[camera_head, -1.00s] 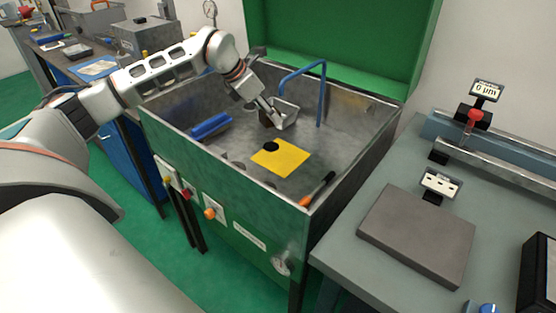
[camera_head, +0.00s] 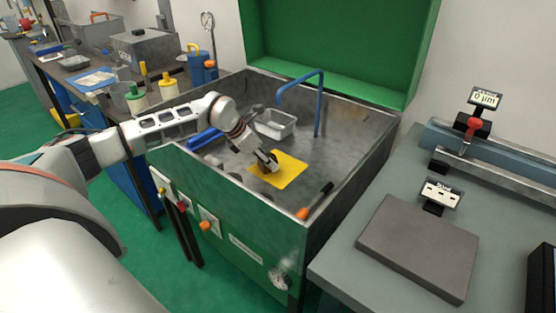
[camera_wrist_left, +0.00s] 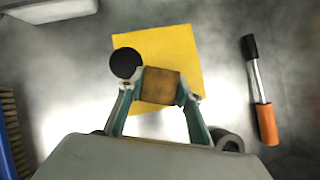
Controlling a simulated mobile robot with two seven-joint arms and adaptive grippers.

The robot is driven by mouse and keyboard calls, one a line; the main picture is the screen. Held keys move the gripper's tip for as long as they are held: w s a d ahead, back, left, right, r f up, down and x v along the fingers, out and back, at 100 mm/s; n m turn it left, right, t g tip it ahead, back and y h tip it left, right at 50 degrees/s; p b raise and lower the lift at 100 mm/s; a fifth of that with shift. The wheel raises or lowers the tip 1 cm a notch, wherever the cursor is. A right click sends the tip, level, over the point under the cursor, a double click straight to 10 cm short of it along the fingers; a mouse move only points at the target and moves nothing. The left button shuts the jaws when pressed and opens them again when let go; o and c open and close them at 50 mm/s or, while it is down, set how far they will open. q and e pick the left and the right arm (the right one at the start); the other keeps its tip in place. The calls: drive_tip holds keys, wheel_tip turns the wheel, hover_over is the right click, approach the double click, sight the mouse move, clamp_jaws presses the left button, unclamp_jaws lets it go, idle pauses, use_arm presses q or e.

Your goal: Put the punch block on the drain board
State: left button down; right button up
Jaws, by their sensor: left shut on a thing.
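My left gripper (camera_head: 268,163) is low in the sink, over the flat yellow square that I take for the drain board (camera_head: 292,172). In the left wrist view, the left gripper (camera_wrist_left: 160,92) is shut on a brown punch block (camera_wrist_left: 160,86), one finger at each side. The yellow board (camera_wrist_left: 186,50) lies behind and under the block. I cannot tell whether the block touches it. A round black piece (camera_wrist_left: 126,63) is on the board close beside the block's upper left. In the head view the gripper hides the block. My right gripper is not in view.
A blue spout (camera_head: 319,100) rises at the sink's back. A blue brush (camera_head: 204,138) lies at left, an orange-handled tool (camera_head: 316,202) at right. The sink's front wall (camera_head: 235,215) is a raised edge.

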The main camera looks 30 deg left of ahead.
use_arm(q)
drive_tip(key=w, duration=0.1)
drive_tip(key=w+d, duration=0.2)
drive_tip(key=shift+w+f, duration=0.3)
drive_tip(key=shift+a+f, duration=0.15)
drive_tip(key=shift+f, duration=0.15)
drive_tip(key=c, duration=1.4)
unclamp_jaws()
drive_tip(key=shift+s+f, duration=0.1)
drive_tip(key=shift+s, duration=0.05)
